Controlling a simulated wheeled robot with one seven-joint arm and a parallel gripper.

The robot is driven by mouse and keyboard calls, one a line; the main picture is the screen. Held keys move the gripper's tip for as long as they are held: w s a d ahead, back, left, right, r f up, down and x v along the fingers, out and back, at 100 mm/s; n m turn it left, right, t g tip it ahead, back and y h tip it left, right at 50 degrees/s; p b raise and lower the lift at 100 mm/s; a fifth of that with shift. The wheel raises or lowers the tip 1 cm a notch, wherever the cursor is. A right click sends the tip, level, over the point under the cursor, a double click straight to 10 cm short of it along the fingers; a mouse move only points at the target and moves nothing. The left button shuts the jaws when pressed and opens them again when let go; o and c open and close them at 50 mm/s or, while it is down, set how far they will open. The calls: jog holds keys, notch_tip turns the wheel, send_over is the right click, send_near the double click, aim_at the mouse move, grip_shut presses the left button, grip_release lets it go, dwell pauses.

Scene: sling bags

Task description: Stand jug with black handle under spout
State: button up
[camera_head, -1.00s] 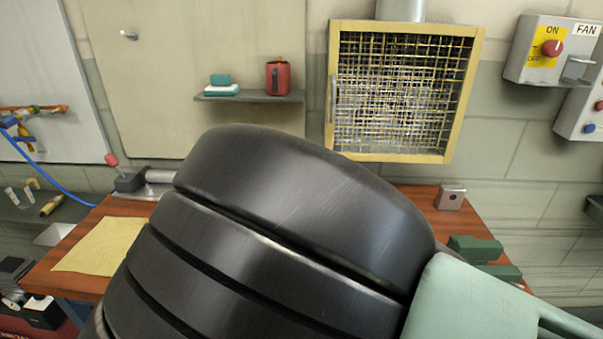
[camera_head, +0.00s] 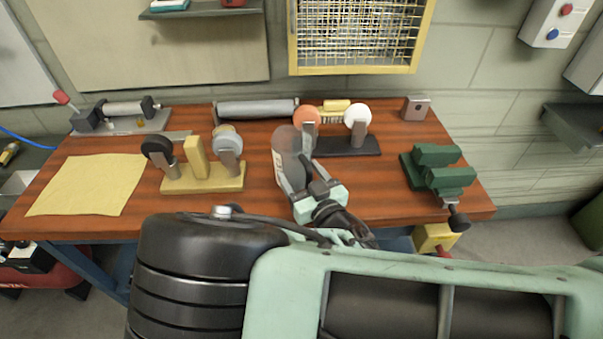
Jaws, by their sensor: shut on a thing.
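My gripper (camera_head: 305,185) reaches over the workbench from the front and is shut on a smoky clear container (camera_head: 288,150) with pale marks on its side. A dark part beside the jaws may be the black handle of this jug, but I cannot tell for sure. The container looks roughly upright over the middle of the bench. The wrist and jaws hide its lower part, so I cannot tell whether it touches the bench. I cannot make out a spout in the head view.
The wooden bench (camera_head: 255,220) holds a yellow stand (camera_head: 205,182) left of my gripper, a dark stand (camera_head: 347,146) close behind it, and a green vise (camera_head: 437,170) at right. A grey roller (camera_head: 257,109) lies behind. A yellow cloth (camera_head: 88,185) lies at left.

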jog(key=shift+f, duration=0.1)
jog(key=o, duration=1.1)
